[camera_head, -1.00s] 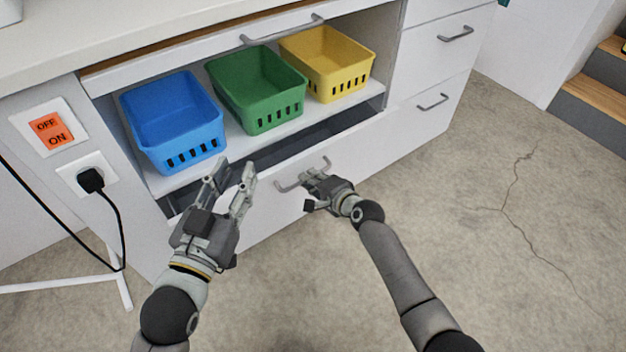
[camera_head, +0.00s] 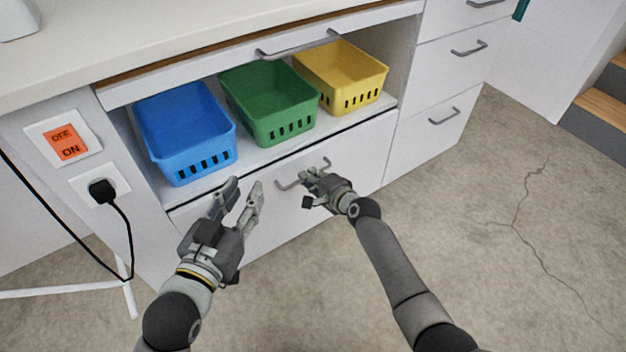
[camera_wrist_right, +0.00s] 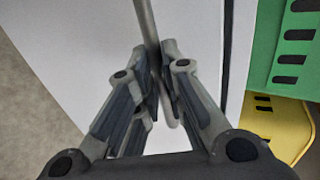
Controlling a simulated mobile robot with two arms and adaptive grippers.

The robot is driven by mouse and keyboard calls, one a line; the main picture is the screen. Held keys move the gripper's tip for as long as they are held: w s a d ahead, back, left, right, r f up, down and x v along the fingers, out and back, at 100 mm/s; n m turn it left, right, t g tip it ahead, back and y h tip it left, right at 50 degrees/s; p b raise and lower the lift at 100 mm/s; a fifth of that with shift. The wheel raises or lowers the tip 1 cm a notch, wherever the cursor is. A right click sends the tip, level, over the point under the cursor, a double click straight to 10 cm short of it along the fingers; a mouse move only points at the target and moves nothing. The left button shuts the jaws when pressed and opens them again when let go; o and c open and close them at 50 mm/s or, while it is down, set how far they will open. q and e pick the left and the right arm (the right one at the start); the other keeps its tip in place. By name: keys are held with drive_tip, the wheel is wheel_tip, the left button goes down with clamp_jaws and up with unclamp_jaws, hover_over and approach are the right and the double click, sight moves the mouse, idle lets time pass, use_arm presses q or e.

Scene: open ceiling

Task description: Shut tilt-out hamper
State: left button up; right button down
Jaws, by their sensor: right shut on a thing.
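The tilt-out hamper front (camera_head: 350,159) is a white panel below the open shelf. It stands nearly upright, with only a thin dark line along its top edge. Its grey bar handle (camera_head: 287,185) is on the front. My right gripper (camera_head: 309,176) is at the handle's right part. In the right wrist view the handle bar (camera_wrist_right: 146,22) runs between the fingers of my right gripper (camera_wrist_right: 162,95), which is shut on it. My left gripper (camera_head: 243,190) is open and empty, in front of the panel's left part.
Blue (camera_head: 187,132), green (camera_head: 268,101) and yellow (camera_head: 341,75) baskets stand on the shelf above the panel. White drawers (camera_head: 435,122) are at the right. An outlet with a black plug (camera_head: 102,190) is at the left. The floor at the right is clear.

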drive_tip(key=shift+w+a+r, duration=0.2)
drive_tip(key=shift+w+r, duration=0.1)
drive_tip(key=shift+r, duration=0.4)
drive_tip(key=c, duration=1.9)
unclamp_jaws()
drive_tip(key=shift+c, duration=0.2)
drive_tip(key=o, duration=0.4)
drive_tip(key=shift+w+a+f, duration=0.15)
drive_tip(key=shift+a, duration=0.05)
drive_tip(key=shift+f, duration=0.1)
drive_tip(key=shift+s+d+f, duration=0.15)
drive_tip(key=shift+s+f, duration=0.05)
drive_tip(key=v, duration=1.2)
